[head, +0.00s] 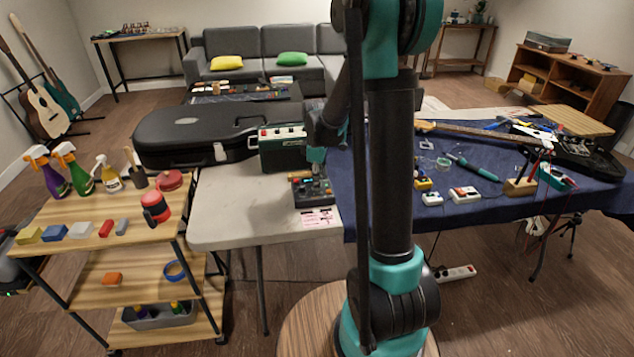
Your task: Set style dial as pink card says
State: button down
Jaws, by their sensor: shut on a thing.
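A dark multi-effects box (312,195) with small knobs and a lit display lies near the front edge of the light table. A pink card (318,218) lies just in front of it; its writing is too small to read. My gripper (316,171) points down at the back of the box, its fingers shut at the dial there. The fingers hide the style dial, so its setting does not show.
A small amplifier (282,148) and a black guitar case (200,137) stand behind and left of the box. A blue cloth (358,220) with tools and a guitar covers the right side. A wooden cart (80,247) stands at left. Bare tabletop (235,205) lies left of the box.

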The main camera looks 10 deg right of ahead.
jog(key=m, duration=0.8)
jog(key=shift+m, duration=0.4)
jog(key=m, duration=0.4)
jog(key=shift+m, duration=2)
